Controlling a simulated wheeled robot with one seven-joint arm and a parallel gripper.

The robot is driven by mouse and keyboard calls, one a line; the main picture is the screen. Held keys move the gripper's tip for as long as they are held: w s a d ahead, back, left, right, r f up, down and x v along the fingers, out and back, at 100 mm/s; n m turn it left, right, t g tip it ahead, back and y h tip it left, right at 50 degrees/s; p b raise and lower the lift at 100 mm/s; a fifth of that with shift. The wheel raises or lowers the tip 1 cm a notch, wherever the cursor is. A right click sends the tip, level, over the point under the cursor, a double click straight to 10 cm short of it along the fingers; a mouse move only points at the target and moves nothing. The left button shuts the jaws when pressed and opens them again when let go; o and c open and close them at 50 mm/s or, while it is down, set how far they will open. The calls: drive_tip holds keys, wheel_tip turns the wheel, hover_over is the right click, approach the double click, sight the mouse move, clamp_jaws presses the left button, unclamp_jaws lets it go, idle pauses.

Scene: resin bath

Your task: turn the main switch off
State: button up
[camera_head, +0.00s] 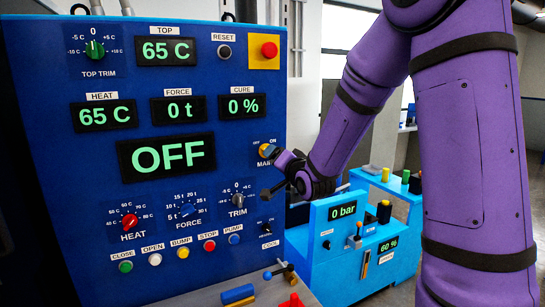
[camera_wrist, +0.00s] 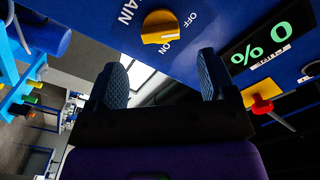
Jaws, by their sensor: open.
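The main switch is a yellow-orange knob (camera_head: 266,151) on the blue panel (camera_head: 60,150), with OFF and ON marked above it and a MAIN label below, partly covered by my gripper. It also shows in the wrist view (camera_wrist: 160,27), beyond my fingertips and roughly centred between them. I cannot tell clearly which mark the knob points to. My gripper (camera_wrist: 162,76) is open and empty, its two dark blue fingers apart. In the head view my gripper (camera_head: 284,172) is just right of and below the knob. The large display (camera_head: 166,156) reads OFF.
A red button on a yellow plate (camera_head: 264,50) sits above the switch. The trim knob (camera_head: 238,200) and a small black cool knob (camera_head: 265,226) are below. A light-blue unit (camera_head: 330,255) reading 0 bar stands at right, close under my arm.

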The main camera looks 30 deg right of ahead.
drive_tip(key=shift+s, duration=1.75)
drive_tip(key=s+a+r+n+g, duration=0.2)
drive_tip(key=s+n+g, duration=0.2)
drive_tip(key=s, duration=1.2)
drive_tip(key=s+a+r+n+g, duration=0.2)
drive_tip(key=s+g, duration=0.6)
drive_tip(key=s, duration=0.8)
drive_tip(key=a+n, duration=0.1)
drive_tip(key=n, duration=0.1)
drive_tip(key=shift+r+n+g, duration=0.3)
drive_tip(key=shift+r+n, duration=0.1)
drive_tip(key=shift+s, duration=0.1)
